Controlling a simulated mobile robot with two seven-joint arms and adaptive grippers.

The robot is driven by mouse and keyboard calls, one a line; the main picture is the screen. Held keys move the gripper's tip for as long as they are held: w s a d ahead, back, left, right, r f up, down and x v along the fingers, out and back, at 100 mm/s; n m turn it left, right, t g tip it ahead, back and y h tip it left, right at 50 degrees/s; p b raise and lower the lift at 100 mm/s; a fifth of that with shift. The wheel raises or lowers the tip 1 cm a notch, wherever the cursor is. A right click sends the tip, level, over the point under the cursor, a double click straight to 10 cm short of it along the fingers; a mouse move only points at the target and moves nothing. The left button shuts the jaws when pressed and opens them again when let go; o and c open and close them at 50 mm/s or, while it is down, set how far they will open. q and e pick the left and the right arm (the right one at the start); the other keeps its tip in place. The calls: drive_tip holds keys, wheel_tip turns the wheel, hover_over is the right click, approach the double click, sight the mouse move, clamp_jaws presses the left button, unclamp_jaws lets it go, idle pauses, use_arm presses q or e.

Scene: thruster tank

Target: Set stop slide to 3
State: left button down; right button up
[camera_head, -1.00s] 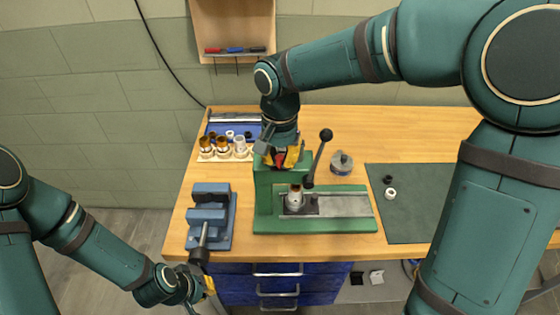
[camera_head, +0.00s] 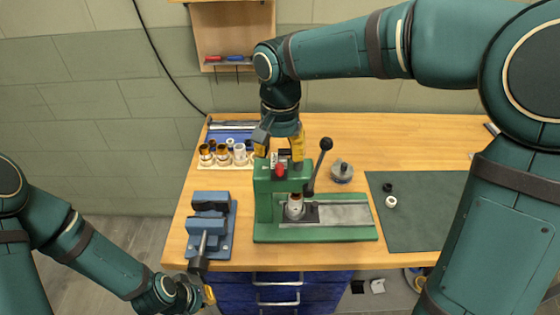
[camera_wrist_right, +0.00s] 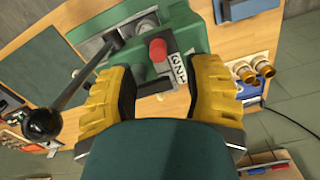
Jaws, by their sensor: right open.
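The green press (camera_head: 263,205) stands on the wooden bench, with a black-knobbed lever (camera_head: 318,165) on its right. The stop slide's red knob (camera_head: 280,169) is at the top of the press. In the right wrist view the red knob (camera_wrist_right: 158,50) sits beside a white number scale (camera_wrist_right: 176,70); I cannot tell which number it is set to. My right gripper (camera_head: 279,149) is open just above the knob. Its yellow fingers (camera_wrist_right: 162,92) spread to either side, holding nothing. My left gripper (camera_head: 208,294) hangs low beyond the bench's front left; its opening is unclear.
A blue vise (camera_head: 210,222) stands left of the press. A rack of capped cylinders (camera_head: 223,155) is behind it. A round metal part (camera_head: 342,171) stands right of the lever. A green mat (camera_head: 425,215) with small black and white rings covers the right side.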

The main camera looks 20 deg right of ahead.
wheel_tip(320, 180, up, 8)
idle(0.5)
